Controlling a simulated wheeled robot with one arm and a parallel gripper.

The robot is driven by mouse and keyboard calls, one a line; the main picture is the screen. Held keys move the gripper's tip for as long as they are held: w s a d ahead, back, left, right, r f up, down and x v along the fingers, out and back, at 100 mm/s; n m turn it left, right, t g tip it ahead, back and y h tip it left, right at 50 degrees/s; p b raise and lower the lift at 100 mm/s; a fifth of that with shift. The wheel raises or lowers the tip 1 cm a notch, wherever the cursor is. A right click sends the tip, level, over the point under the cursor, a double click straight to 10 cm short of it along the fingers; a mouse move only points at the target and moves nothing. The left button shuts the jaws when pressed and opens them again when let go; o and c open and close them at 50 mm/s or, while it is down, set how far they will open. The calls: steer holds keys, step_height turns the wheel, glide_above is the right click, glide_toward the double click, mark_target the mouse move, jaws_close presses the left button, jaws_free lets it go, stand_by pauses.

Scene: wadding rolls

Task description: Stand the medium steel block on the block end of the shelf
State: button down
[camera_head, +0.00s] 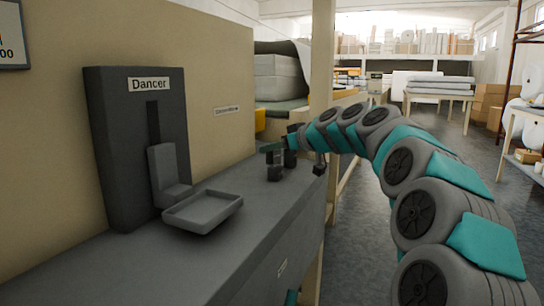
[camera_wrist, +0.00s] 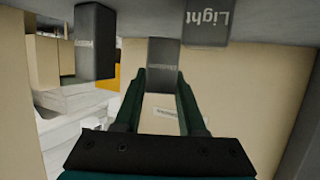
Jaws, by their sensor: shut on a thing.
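The medium steel block (camera_wrist: 163,78) is a dark grey block with a small inverted label, held between the two fingers of my gripper (camera_wrist: 163,84). The wrist view is upside down, with the grey shelf (camera_wrist: 140,22) along its top. The block's base is close to the shelf; I cannot tell whether it touches. In the head view my gripper (camera_head: 285,150) is at the far end of the shelf top (camera_head: 215,255), and the held block is hard to make out there.
A block labelled Light (camera_wrist: 208,22) and another dark block (camera_wrist: 95,42) stand on either side of the held block. Nearer on the shelf are a grey tray (camera_head: 203,210) and the Dancer panel (camera_head: 115,180). Bare shelf lies in front of the tray.

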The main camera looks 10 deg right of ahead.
steer(key=shift+f, duration=1.2)
steer(key=shift+f+b, duration=0.1)
steer(key=shift+b, duration=0.2)
steer(key=shift+c, duration=2.4)
jaws_free()
steer(key=v, duration=1.2)
